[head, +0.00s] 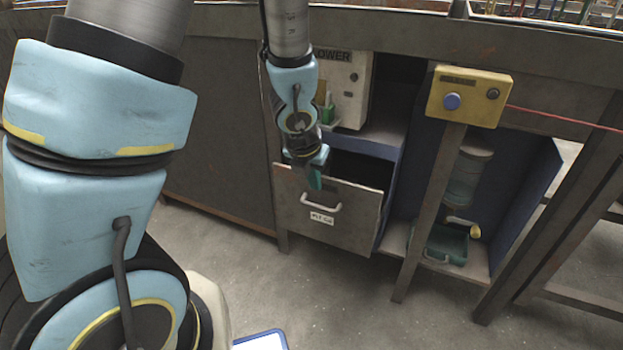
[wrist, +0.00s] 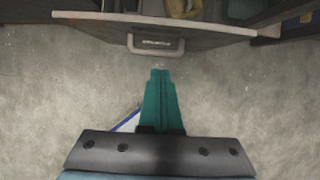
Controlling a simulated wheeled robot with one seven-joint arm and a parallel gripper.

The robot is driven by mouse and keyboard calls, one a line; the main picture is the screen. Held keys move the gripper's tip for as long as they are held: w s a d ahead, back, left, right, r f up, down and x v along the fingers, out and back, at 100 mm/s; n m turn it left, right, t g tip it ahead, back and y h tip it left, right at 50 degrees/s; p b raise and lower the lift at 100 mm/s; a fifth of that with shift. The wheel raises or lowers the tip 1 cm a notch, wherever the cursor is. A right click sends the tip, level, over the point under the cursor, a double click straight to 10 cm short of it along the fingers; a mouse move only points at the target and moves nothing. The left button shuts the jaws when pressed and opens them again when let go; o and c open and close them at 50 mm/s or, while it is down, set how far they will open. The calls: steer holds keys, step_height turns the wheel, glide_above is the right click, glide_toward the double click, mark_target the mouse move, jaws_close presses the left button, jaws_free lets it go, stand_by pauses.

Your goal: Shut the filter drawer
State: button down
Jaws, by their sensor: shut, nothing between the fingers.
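The filter drawer (head: 329,211) is a grey drawer with a pale bar handle (head: 321,203) and a small white label. It stands pulled out from the workbench, and its dark inside shows behind the front panel. In the wrist view the drawer's front edge (wrist: 215,27) and handle (wrist: 156,46) are at the top, with some contents partly visible inside. My gripper (head: 315,180) is above and near the drawer front in the head view. In the wrist view its teal fingers (wrist: 160,75) are together and empty, pointing towards the handle with a small visible gap.
A yellow button box (head: 468,97) is mounted on a post to the right. A blue-walled bay holds a cylinder and a green tray (head: 446,244). The concrete floor (head: 330,290) in front is mostly clear.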

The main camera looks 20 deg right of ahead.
mark_target(323, 179)
steer(key=w+d+f, duration=0.2)
steer(key=w+f, duration=0.1)
steer(key=shift+d, duration=0.35)
steer(key=shift+w+d+f+p, duration=0.1)
steer(key=shift+w+d+p, duration=0.3)
steer(key=shift+w+d, duration=0.1)
